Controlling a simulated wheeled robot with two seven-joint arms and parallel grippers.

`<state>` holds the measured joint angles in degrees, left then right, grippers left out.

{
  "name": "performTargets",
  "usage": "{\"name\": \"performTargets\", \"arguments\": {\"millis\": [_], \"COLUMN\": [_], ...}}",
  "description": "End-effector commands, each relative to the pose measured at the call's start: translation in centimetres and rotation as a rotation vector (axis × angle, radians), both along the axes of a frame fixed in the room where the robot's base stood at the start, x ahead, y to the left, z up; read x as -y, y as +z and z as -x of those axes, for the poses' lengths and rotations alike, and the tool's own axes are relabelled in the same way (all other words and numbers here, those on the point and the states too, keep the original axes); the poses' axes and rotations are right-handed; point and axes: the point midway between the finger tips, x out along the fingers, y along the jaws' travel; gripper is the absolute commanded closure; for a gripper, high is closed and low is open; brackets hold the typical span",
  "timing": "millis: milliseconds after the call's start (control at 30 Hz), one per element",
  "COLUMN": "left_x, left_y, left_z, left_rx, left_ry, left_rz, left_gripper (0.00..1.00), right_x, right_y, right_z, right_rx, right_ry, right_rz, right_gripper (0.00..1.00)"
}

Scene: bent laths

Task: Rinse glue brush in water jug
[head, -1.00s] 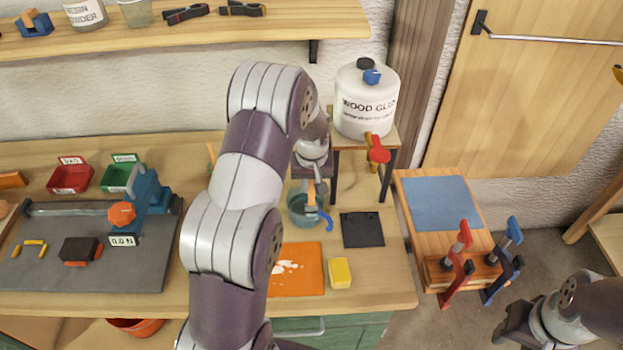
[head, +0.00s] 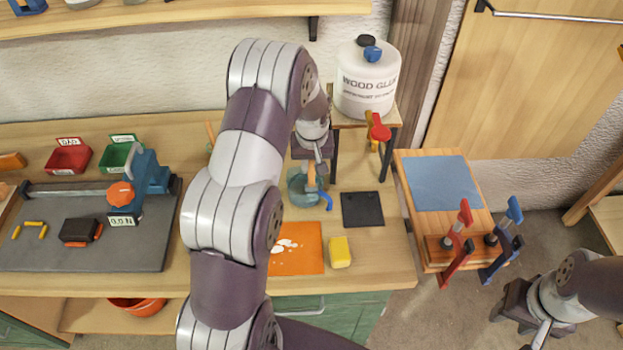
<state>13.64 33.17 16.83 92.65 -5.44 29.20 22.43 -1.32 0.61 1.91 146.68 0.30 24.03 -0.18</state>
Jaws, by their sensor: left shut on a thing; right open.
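My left gripper (head: 312,162) is shut on the glue brush (head: 311,177), whose orange-brown handle points down. It holds the brush over or in the mouth of the water jug (head: 296,196), a see-through bluish vessel with a blue handle on its right side. The brush's lower end overlaps the jug, and I cannot tell how deep its bristles are. My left arm covers part of the bench beside the jug. My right gripper (head: 508,313) is open and empty at the lower right, over the floor.
A dark square pad (head: 362,209) lies right of the jug. An orange mat (head: 300,250) with white smears and a yellow sponge (head: 340,252) lie in front. The wood glue container (head: 365,85) stands on a small stand behind. Clamps (head: 462,240) stand on the side table.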

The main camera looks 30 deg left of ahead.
Motion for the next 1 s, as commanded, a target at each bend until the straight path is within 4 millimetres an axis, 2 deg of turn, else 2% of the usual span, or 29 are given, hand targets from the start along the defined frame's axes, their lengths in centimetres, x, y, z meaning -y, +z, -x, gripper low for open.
{"name": "performTargets", "arguments": {"millis": [467, 1000], "left_x": [0.0, 0.0], "left_y": [0.2, 5.8], "left_z": [0.0, 0.0], "left_rx": [0.0, 0.001], "left_ry": [0.0, 0.0], "left_rz": [0.0, -0.001], "left_gripper": [1.0, 1.0], "right_x": [0.0, 0.0], "right_y": [0.2, 4.6], "right_z": [0.0, 0.0], "right_rx": [0.0, 0.0], "right_ry": [0.0, 0.0], "right_rz": [0.0, 0.0], "right_gripper": [0.57, 0.57]}}
